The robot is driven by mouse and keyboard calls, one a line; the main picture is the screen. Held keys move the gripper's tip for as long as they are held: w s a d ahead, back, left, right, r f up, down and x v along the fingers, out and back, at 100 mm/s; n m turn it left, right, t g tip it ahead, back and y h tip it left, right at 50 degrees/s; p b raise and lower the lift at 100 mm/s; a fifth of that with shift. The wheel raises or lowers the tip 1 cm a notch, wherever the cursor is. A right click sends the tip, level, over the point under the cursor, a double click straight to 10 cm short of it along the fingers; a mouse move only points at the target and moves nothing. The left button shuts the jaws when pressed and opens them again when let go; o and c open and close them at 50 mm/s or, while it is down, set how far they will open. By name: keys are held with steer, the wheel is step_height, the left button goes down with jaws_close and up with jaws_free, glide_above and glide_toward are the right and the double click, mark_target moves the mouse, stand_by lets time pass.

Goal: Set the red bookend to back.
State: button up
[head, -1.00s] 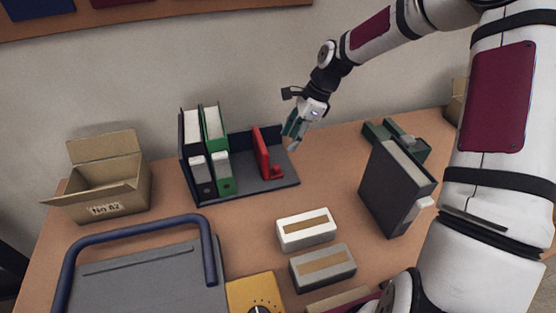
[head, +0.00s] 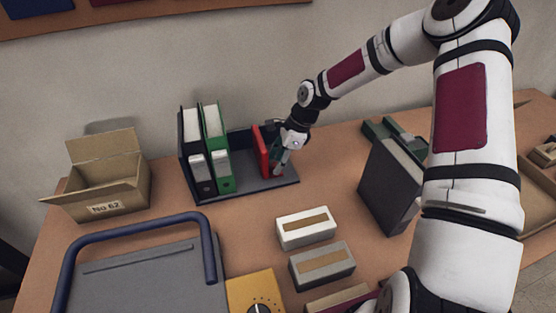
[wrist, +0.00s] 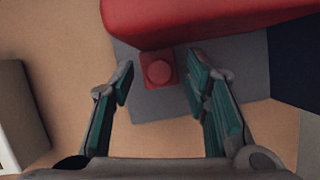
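The red bookend (head: 261,151) stands upright in the grey holder (head: 283,184), to the right of a dark binder (head: 191,158) and a green binder (head: 216,150), with a gap between. My gripper (head: 281,163) is low over the holder's right end, just right of the bookend. In the wrist view, the bookend's red upright (wrist: 200,18) lies across the top. Its red foot with a round knob (wrist: 159,70) shows between the two open fingers of my gripper (wrist: 160,82). The fingers look apart from the knob. In the head view my gripper hides most of the foot.
An open cardboard box (head: 110,182) stands at left. A dark binder (head: 388,187) stands at right, with a green bookend-like piece (head: 380,130) behind it. A white box (head: 306,227) and a grey box (head: 322,265) lie in front. Bare tabletop lies between holder and right binder.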

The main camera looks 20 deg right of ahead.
jaws_close()
steer(key=shift+d, duration=2.05)
steer(key=shift+o, duration=0.6)
jaws_free()
steer(key=shift+d, duration=0.15)
steer(key=shift+r, duration=0.1)
steer(key=w+v, duration=0.1)
steer(key=v, duration=1)
steer(key=shift+s+r, duration=0.4)
steer(key=shift+s, duration=0.1)
